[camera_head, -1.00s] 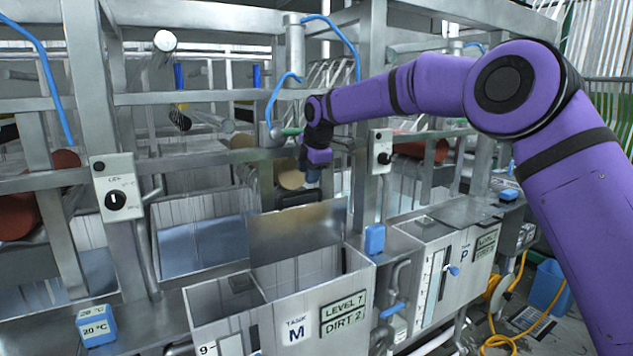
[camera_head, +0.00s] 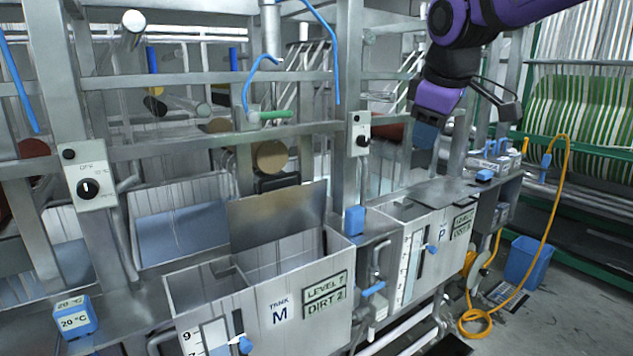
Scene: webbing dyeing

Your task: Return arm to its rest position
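My purple and black arm comes in from the top right. My gripper (camera_head: 446,108) hangs in the air at the upper right, in front of the machine's frame and above the right-hand tank. Its end is angled down and partly turned away, so I cannot tell whether its fingers are apart. No object shows in it.
Tank M (camera_head: 262,318), an open metal tank labelled "LEVEL 7" and "DIRT 2", stands at the lower centre. Tank P (camera_head: 432,245) is right of it. Metal posts (camera_head: 348,120) rise behind. A yellow hose (camera_head: 556,190) and blue bin (camera_head: 534,262) are at right, beside open floor.

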